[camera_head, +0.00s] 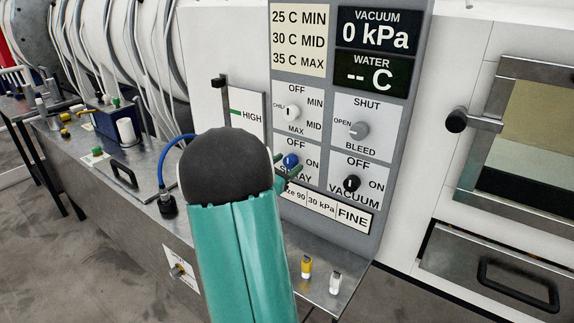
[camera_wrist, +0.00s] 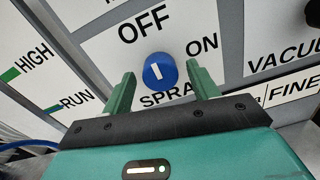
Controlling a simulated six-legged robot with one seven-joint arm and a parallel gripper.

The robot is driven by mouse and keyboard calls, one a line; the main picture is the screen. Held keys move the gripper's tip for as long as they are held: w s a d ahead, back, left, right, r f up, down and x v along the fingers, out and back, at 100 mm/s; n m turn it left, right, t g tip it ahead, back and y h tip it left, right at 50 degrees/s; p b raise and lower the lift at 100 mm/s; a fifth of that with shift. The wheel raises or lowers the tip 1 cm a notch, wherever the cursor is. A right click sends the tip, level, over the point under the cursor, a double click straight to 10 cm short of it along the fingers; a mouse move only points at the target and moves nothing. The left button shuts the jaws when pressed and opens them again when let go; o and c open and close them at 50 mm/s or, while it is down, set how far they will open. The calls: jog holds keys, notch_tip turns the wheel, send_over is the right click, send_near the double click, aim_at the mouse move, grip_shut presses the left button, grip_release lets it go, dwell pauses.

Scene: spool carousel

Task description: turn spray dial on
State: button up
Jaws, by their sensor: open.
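The spray dial is a round blue knob (camera_wrist: 160,71) with a white mark, on a white panel labelled OFF, ON and SPRAY. Its white mark points up toward OFF, tilted slightly left in the wrist view. The blue knob also shows in the head view (camera_head: 290,161), partly behind my arm. My gripper (camera_wrist: 163,83) is open, with one green finger on each side of the knob. Whether the fingers touch it, I cannot tell. In the head view my gripper (camera_head: 288,178) is mostly hidden behind my own arm.
Other knobs sit close by: a white chill dial (camera_head: 291,113), a grey bleed dial (camera_head: 358,130) and a black vacuum dial (camera_head: 352,184). A display (camera_head: 375,33) reads 0 kPa. Yellow (camera_head: 306,267) and white (camera_head: 335,283) small items stand on the metal ledge below.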

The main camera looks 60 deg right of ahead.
jog(key=shift+d, duration=0.3)
jog(key=c, duration=1)
